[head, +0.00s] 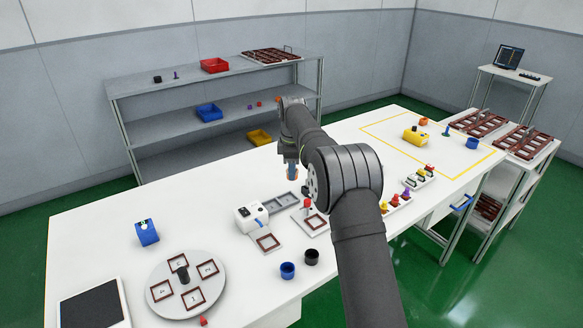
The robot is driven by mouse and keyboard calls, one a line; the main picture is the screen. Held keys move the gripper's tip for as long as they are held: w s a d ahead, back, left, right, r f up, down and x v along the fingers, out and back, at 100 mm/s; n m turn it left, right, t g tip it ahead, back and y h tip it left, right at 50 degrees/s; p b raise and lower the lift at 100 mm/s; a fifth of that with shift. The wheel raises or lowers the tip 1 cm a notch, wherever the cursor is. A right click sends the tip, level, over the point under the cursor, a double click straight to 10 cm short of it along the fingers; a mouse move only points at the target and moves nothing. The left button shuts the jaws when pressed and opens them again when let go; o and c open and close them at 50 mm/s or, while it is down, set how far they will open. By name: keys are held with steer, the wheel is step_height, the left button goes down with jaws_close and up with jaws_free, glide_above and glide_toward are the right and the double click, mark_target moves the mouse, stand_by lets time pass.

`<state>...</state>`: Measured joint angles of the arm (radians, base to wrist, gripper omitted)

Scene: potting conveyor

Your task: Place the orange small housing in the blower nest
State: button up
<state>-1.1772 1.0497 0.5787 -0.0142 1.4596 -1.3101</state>
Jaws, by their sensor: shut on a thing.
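My gripper (292,172) points down above the middle of the table, behind my arm's elbow. A white boxy unit (251,216) with a dark top stands in front and to the left, probably the blower. A plate with a brown square frame (268,242) lies in front of it, probably its nest, and looks empty. A second similar frame (316,222) sits to the right beside a red-topped post (307,204).
A round plate (186,284) with several square frames and a dark hub stands front left. Blue (288,270) and black (311,257) cups stand in front of the nests. A grey tray (281,202) lies behind them. Coloured knobs (397,202) stand right of my arm.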

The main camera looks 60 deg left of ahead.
steer(key=shift+w+d+r, duration=0.2)
steer(key=shift+w+d, duration=0.05)
steer(key=shift+d, duration=0.05)
